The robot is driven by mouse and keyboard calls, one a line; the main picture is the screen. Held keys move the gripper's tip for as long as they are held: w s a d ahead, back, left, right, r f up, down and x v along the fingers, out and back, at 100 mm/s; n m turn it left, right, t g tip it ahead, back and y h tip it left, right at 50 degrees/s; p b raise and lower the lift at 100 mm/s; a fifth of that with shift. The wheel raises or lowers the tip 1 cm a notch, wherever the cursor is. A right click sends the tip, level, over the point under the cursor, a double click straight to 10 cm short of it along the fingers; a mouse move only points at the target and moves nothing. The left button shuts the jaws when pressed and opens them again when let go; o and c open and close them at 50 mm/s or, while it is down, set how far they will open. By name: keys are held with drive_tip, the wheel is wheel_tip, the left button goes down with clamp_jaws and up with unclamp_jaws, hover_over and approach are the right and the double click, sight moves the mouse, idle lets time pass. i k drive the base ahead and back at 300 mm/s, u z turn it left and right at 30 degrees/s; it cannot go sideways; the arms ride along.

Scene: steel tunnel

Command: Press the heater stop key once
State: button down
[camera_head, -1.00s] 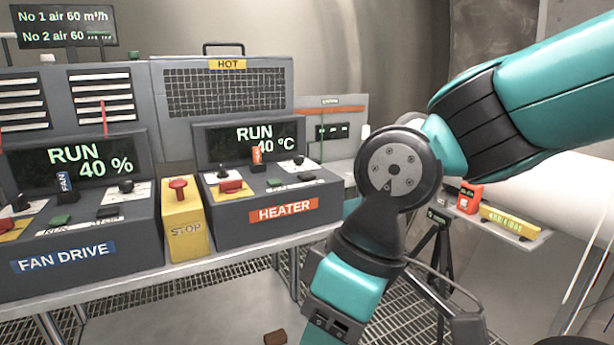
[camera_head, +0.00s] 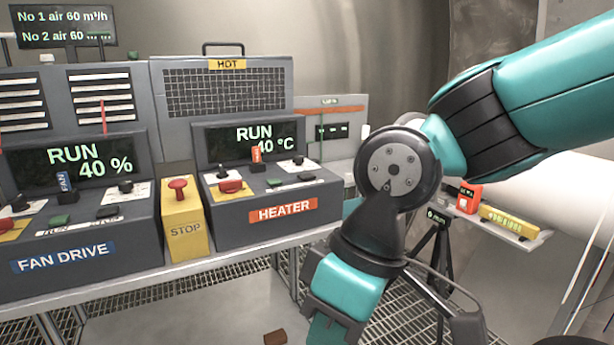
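The heater console (camera_head: 225,232) stands on the bench with an orange HEATER label, and its screen (camera_head: 255,142) reads RUN 40 °C. On its sloped top are a green key (camera_head: 274,182) and a dark key (camera_head: 306,177) on a pale plate to the right. The lettering by these keys is too small to read, so I cannot tell for sure which is the stop key. A red knob (camera_head: 231,186) sits at the left of the same top. My arm hangs down right of the console, apart from it. My gripper is below the picture's lower edge.
A yellow STOP box (camera_head: 183,222) with a red button (camera_head: 178,188) stands directly left of the heater. The fan drive console (camera_head: 75,248) is farther left, its screen reading RUN 40 %. A mesh box marked HOT (camera_head: 225,95) stands behind. A small shelf (camera_head: 535,240) is at right.

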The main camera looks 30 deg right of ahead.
sight(308, 175)
drive_tip(key=u, duration=0.35)
drive_tip(key=k, duration=0.9)
drive_tip(key=u, duration=0.65)
drive_tip(key=k, duration=0.45)
drive_tip(key=u, duration=0.25)
drive_tip(key=i, duration=2.1)
drive_tip(key=z, duration=1.55)
drive_tip(key=i, duration=0.8)
drive_tip(key=z, duration=0.9)
